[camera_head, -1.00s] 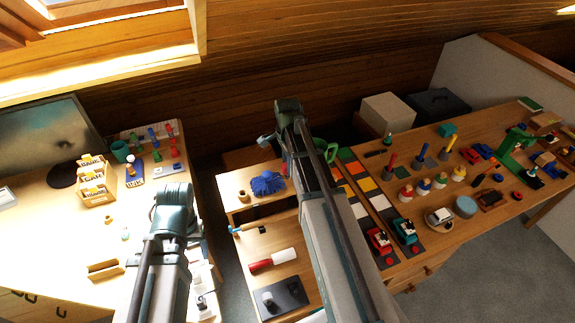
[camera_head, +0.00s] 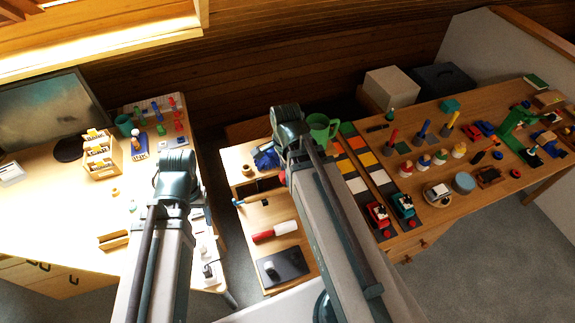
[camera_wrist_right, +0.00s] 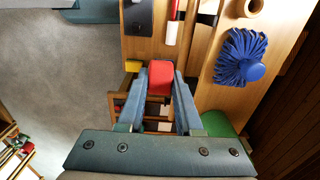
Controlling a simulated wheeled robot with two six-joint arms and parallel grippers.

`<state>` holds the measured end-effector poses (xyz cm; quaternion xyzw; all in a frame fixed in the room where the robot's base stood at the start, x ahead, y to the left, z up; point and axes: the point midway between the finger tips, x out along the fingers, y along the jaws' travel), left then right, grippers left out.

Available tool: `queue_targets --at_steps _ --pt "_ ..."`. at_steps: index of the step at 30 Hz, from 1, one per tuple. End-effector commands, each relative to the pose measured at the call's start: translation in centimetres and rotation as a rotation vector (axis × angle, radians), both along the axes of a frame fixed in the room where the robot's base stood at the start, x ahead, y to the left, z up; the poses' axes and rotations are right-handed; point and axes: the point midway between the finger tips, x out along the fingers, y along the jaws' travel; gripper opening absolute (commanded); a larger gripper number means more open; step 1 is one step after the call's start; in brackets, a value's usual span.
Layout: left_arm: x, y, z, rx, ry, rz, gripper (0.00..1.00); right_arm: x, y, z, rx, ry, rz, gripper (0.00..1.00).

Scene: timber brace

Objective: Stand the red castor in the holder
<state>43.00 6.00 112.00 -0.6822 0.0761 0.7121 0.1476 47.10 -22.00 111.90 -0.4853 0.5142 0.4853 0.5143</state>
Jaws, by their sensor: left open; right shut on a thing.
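My right gripper (camera_head: 288,125) is over the far right part of the low cabinet, beside the green mug (camera_head: 322,127). In the right wrist view its fingers (camera_wrist_right: 160,78) are shut on a red thing (camera_wrist_right: 160,72), which I take for the red castor. Only one end of it shows; the head view hides it. A dark plate (camera_head: 295,262) with a small pale upright piece lies on the cabinet's near end. It may be the holder, but I cannot tell. My left gripper (camera_head: 176,168) is open and empty by the left table's right side.
A red and white roller (camera_head: 276,231) and a blue duster (camera_wrist_right: 240,58) lie on the cabinet (camera_head: 236,165). A mat of coloured squares (camera_head: 350,168), toy cars and several pegs crowd the right table. The left table (camera_head: 60,215) has bare room in front.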

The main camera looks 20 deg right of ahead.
Motion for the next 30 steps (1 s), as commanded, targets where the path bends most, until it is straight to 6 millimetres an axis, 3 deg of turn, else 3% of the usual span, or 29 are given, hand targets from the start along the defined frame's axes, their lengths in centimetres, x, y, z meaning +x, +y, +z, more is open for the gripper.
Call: queue_targets --at_steps 5,9,15,21,30 --pt "0.0 0.0 1.6 0.000 0.001 -0.001 0.69 4.4 1.7 1.6 0.000 0.000 0.005 0.00" --pt "0.0 0.0 2.9 0.000 0.001 -0.002 0.69 8.7 4.3 2.9 0.000 0.000 0.006 0.00" --pt "0.0 0.0 4.2 0.001 0.002 -0.004 0.69 12.8 7.5 4.2 0.000 0.000 0.003 0.00" --pt "0.0 0.0 4.5 0.000 0.002 -0.005 0.69 14.1 8.8 4.5 0.000 0.000 0.001 0.00" --pt "0.0 0.0 4.4 0.000 0.002 -0.005 0.69 14.0 8.8 4.4 0.000 -0.001 0.000 0.00"
